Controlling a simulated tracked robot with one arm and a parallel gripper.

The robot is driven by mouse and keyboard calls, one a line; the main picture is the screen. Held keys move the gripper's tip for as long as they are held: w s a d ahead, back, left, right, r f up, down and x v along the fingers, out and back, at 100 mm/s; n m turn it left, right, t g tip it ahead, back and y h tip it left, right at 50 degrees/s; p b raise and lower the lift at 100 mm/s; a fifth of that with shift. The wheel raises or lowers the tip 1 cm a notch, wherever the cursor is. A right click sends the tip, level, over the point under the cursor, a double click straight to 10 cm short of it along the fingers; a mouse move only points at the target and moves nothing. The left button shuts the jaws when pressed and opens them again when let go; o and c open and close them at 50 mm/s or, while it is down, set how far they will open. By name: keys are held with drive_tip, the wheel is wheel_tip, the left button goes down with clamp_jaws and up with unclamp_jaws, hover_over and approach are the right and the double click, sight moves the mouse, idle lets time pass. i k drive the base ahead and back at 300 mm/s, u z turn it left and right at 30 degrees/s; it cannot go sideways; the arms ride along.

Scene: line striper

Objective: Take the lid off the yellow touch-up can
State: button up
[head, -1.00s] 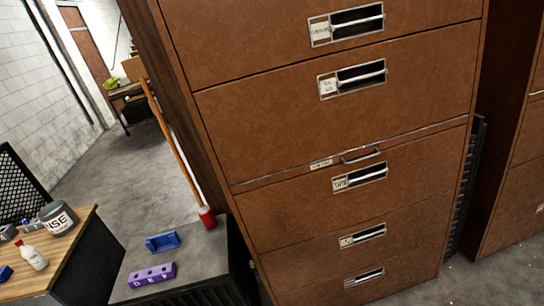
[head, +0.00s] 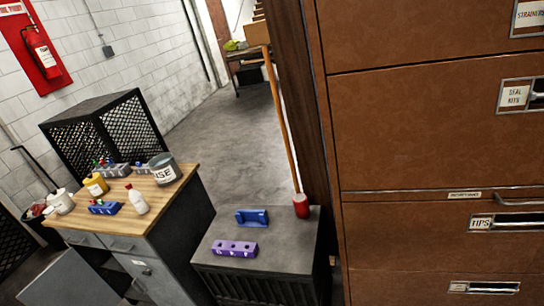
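A small yellow can (head: 95,185) stands on the wooden-topped bench (head: 133,214) at the left, among other containers. It looks upright; its lid is too small to make out clearly. My gripper is not in view.
A grey bucket (head: 165,168), a white bottle (head: 137,200) and a blue holder (head: 104,208) share the bench top. A dark low cabinet (head: 285,240) beside it bears a purple block (head: 235,248) and a blue bracket (head: 252,217). A brown drawer cabinet (head: 400,120) blocks the right. Floor behind is open.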

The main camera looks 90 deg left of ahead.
sight(91, 178)
drive_tip(key=z, duration=0.05)
drive_tip(key=i, duration=1.45)
drive_tip(key=u, duration=4.25)
drive_tip(key=i, duration=1.1)
